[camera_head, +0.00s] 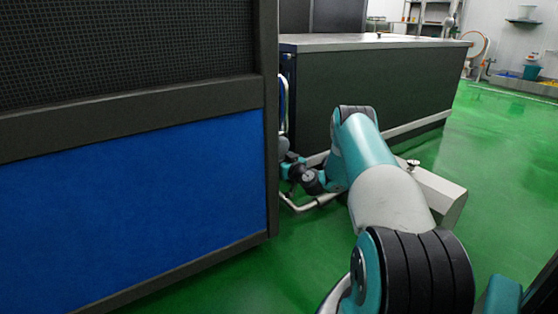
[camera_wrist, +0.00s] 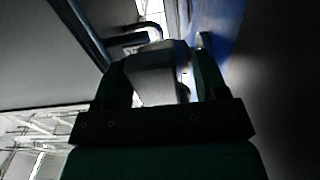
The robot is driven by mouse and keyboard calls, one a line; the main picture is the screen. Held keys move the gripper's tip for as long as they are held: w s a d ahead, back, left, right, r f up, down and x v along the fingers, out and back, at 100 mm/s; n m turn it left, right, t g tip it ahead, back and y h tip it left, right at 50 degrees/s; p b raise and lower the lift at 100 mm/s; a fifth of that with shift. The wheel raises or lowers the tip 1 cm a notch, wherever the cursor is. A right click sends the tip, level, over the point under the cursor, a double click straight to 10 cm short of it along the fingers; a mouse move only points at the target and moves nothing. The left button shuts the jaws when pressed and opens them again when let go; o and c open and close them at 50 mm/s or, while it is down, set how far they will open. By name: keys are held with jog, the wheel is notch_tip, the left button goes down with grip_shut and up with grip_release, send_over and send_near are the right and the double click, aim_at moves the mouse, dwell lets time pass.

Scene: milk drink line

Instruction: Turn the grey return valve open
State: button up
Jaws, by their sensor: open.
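My gripper (camera_wrist: 160,54) is open in the wrist view, with one dark finger on each side of a grey block-like part (camera_wrist: 155,78). This part may be the grey return valve, but the view is too dark to tell. Whether the fingers touch it is not clear. In the head view my wrist reaches into the gap between the blue-panelled machine and the dark cabinet, and the machine's edge hides my fingertips. No valve handle can be made out there.
The blue-panelled machine (camera_head: 140,190) stands close on the left, and a long dark cabinet (camera_head: 375,85) stands behind my arm. A pale pipe (camera_head: 283,105) runs upright in the gap. A bent pipe (camera_wrist: 140,35) shows beyond my fingers. Green floor (camera_head: 505,165) is clear on the right.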

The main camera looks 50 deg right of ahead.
jog(key=shift+s+d, duration=0.1)
jog(key=shift+c, duration=1.3)
jog(key=shift+d, duration=0.1)
grip_shut()
jog(key=shift+s+d+n, duration=0.2)
jog(key=shift+d+n, duration=0.2)
jog(key=shift+n, duration=0.4)
